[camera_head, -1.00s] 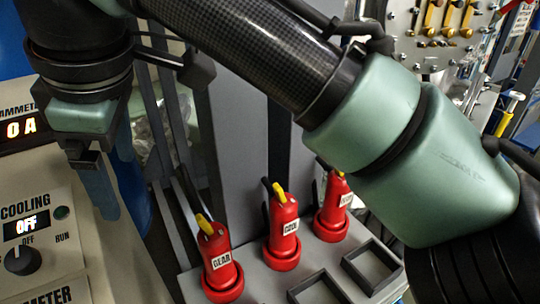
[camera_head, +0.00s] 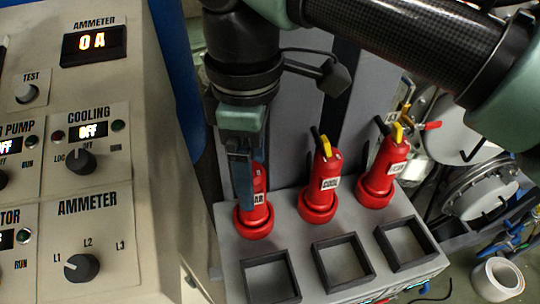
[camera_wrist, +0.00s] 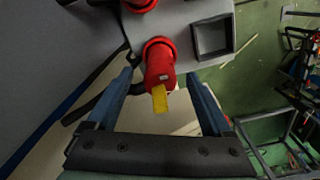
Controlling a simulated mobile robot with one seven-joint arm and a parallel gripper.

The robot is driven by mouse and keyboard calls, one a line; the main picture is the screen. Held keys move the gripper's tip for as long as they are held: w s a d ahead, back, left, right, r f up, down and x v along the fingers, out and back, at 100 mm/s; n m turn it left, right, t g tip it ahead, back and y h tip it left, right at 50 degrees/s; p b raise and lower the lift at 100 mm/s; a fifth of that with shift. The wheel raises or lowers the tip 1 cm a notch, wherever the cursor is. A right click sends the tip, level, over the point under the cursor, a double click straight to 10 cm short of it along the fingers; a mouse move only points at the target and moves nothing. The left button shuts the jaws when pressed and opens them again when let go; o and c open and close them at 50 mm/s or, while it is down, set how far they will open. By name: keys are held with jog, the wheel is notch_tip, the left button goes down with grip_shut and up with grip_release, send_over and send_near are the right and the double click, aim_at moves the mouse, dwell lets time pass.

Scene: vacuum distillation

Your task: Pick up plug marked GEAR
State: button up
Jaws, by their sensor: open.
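The red GEAR plug (camera_head: 259,217) with a yellow top stands at the left end of a row on the grey bench. Only the end of its label shows in the head view, as my gripper (camera_head: 243,190) covers much of it. My gripper points down at this plug, open. In the wrist view, a red plug (camera_wrist: 159,62) with a yellow tip lies between the two spread blue fingers of my gripper (camera_wrist: 160,76), with gaps at both sides. It seems to be the GEAR plug; its label is hidden there.
Two similar labelled red plugs, the middle one (camera_head: 321,190) and the right one (camera_head: 384,172), stand to the right. Empty square sockets, such as the left one (camera_head: 247,283), line the front of the bench (camera_head: 229,240). A control panel (camera_head: 150,215) rises close on the left.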

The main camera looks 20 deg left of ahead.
notch_tip(320, 180, down, 4)
jog(key=shift+a+f, duration=0.1)
jog(key=shift+a, duration=0.05)
jog(key=shift+c, duration=0.2)
grip_shut()
